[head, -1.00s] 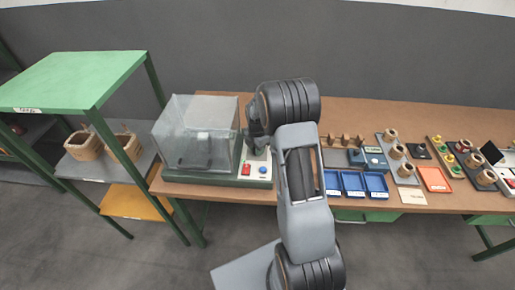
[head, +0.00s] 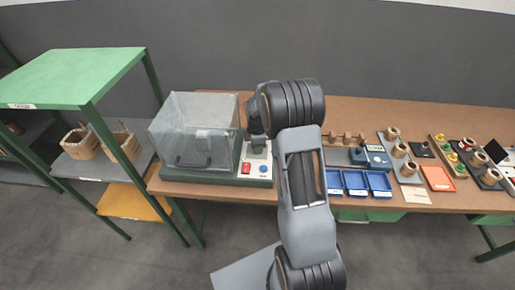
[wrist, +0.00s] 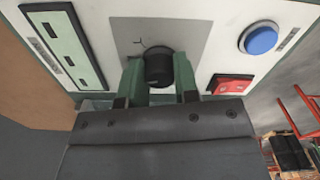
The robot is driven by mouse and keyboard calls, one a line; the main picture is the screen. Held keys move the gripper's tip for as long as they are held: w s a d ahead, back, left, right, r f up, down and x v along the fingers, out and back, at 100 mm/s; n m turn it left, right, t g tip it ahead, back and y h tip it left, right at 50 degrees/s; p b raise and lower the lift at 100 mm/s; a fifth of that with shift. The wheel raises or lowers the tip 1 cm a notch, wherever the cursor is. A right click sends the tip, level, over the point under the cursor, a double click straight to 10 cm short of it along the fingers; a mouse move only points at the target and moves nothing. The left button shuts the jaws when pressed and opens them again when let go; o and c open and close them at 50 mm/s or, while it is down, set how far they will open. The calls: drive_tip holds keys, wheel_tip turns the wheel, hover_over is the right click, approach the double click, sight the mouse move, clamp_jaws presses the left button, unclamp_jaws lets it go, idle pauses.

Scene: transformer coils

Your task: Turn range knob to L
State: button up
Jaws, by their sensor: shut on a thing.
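The black round range knob (wrist: 158,68) stands out from a grey plate on the light control panel (wrist: 210,22). A mark shows on the plate above the knob, but I cannot read it as a letter. My gripper (wrist: 159,80) is shut on the knob, with one green finger on each side of it. Which way the knob points is not clear. In the head view my gripper (head: 257,143) is over the back of the control panel (head: 255,158), and the knob is hidden there.
A blue button (wrist: 262,38) and a red rocker switch (wrist: 230,84) sit to the right of the knob. A green slotted strip (wrist: 68,45) is at left. A clear enclosure (head: 195,130) stands left of the panel. Blue trays (head: 355,182) lie to the right.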

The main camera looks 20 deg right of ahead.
drive_tip(key=m+b, duration=0.1)
drive_tip(key=m, duration=0.4)
drive_tip(key=shift+s+f+m, duration=0.1)
drive_tip(key=shift+m, duration=0.2)
drive_tip(key=m+b, duration=0.1)
drive_tip(key=m, duration=0.4)
drive_tip(key=shift+m, duration=0.3)
idle(0.3)
drive_tip(key=o, duration=0.9)
wheel_tip(320, 180, up, 14)
drive_tip(key=shift+m, duration=0.3)
